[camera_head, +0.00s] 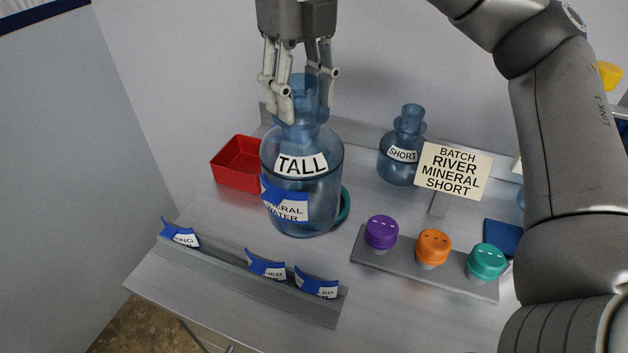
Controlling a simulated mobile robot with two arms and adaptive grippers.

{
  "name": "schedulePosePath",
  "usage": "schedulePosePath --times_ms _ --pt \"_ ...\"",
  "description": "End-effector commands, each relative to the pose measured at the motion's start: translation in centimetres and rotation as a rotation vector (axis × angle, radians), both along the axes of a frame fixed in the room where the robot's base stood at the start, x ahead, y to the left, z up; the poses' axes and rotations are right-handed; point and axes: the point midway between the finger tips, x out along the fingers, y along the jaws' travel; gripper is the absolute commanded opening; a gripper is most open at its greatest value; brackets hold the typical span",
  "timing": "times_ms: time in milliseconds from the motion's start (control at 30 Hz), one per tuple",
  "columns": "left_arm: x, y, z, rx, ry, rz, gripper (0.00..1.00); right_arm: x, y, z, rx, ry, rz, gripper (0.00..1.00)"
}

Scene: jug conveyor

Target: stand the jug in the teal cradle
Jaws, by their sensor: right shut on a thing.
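The tall jug (305,215) is translucent blue, with a "TALL" label and a blue-and-white "Mineral Water" label on its front. It is upright near the middle of the counter. My right gripper (298,95) comes down from above and is shut on the jug's neck. The teal cradle (345,206) shows only as a curved edge at the jug's lower right; the jug hides the rest. I cannot tell whether the jug's base is inside the cradle or held above it. My left gripper is not in view.
A short jug (401,150) stands behind, beside a sign (452,170) reading "Batch River Mineral Short". A red bin (238,163) is at left. Purple (381,232), orange (433,245) and teal (486,261) caps sit on a rack. A label holder (250,283) lies along the front.

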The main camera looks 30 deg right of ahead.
Motion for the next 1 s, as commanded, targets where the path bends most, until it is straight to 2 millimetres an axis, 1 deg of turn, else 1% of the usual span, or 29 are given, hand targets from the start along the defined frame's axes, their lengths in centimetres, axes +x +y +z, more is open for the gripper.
schedulePosePath --times_ms 133,233,367,467,500,567,600,700,800,900,1000 --pt "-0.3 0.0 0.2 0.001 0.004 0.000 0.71 0.3 -0.3 -0.1 0.002 0.000 -0.001 0.10" --pt "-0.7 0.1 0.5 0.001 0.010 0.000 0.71 1.4 -1.2 -0.7 0.002 0.004 -0.003 0.10" --pt "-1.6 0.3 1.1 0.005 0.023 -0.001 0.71 3.6 -2.9 -2.0 0.003 0.005 -0.005 0.10" --pt "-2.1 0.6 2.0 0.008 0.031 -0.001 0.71 5.5 -4.4 -2.8 0.001 0.004 -0.006 0.10" --pt "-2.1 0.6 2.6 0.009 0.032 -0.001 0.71 6.3 -5.0 -3.1 0.002 0.005 -0.007 0.10" --pt "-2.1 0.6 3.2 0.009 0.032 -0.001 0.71 7.4 -6.0 -3.8 0.000 0.004 -0.005 0.10" --pt "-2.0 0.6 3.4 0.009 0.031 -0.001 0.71 7.8 -6.3 -5.0 -0.001 0.006 -0.004 0.10" --pt "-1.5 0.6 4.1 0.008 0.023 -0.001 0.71 9.0 -7.2 -6.8 -0.001 0.004 -0.002 0.10" --pt "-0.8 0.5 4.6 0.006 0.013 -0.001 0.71 9.7 -7.8 -8.1 0.000 0.002 0.000 0.10" --pt "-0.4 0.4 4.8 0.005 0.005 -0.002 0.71 10.3 -8.1 -8.8 0.000 0.000 0.000 0.10" --pt "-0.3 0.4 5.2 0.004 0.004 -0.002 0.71 10.7 -8.4 -9.5 0.001 0.000 -0.001 0.10"
